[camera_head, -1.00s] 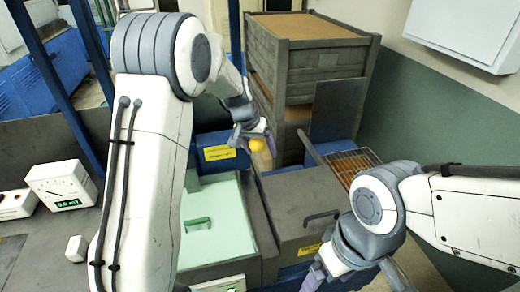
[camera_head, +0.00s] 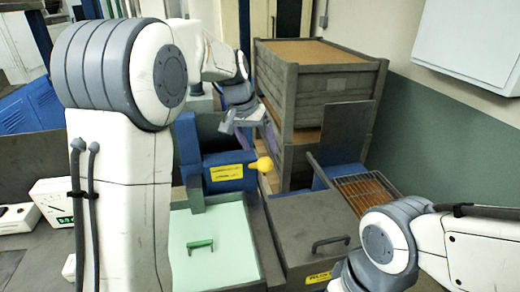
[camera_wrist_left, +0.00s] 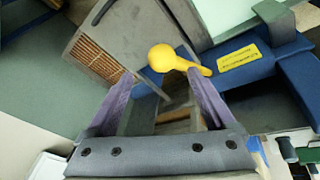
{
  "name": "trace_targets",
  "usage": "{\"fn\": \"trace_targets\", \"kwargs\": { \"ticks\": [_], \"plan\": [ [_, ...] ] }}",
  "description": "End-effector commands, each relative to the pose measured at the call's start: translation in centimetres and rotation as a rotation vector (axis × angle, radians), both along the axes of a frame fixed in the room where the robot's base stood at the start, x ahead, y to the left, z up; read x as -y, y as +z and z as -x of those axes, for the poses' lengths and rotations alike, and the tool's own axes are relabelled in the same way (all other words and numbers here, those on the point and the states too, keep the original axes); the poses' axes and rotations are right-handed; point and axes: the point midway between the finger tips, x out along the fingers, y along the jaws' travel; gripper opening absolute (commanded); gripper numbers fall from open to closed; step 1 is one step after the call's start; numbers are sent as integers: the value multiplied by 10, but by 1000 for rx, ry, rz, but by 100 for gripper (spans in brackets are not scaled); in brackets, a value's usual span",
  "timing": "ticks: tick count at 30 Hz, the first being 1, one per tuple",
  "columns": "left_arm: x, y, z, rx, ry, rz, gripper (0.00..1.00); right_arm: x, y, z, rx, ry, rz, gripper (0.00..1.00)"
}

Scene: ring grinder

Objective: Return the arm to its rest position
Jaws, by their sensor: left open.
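My left arm comes in from the left in the head view. The gripper looks apart from the knob. In the left wrist view the purple fingers (camera_wrist_left: 163,82) are spread with nothing between them, and the yellow knob (camera_wrist_left: 162,58) shows beyond the fingertips. My right arm is at the lower right of the head view; its fingers are outside the frame.
A pale green panel with a green handle (camera_head: 200,245) lies in front of the blue box. A grey lid with a dark handle (camera_head: 330,243) is to its right. Stacked grey crates (camera_head: 320,95) stand close behind the left gripper. A wire rack (camera_head: 365,190) is at right.

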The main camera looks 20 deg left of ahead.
Motion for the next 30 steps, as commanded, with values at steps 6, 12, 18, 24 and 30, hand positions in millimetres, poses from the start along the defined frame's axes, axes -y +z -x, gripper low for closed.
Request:
{"fn": "trace_targets", "kwargs": {
  "ticks": [6, 12, 18, 24, 30],
  "plan": [
    [9, -3, 6, -5, -15, -2, 88, 0, -2, 0, 0, 0, 0, 88],
    [81, -28, 73, -60, -151, -24, 88, 0, -18, 0, 0, 0, 0, 88],
    [143, -75, 202, -134, -363, -85, 88, 0, -38, 0, 0, 0, 0, 88],
    [146, -118, 300, -177, -524, -148, 88, 0, -51, 0, 0, 0, 0, 88],
    [137, -134, 333, -192, -581, -176, 88, 0, -54, 0, 0, 0, 0, 88]
  ]
}}
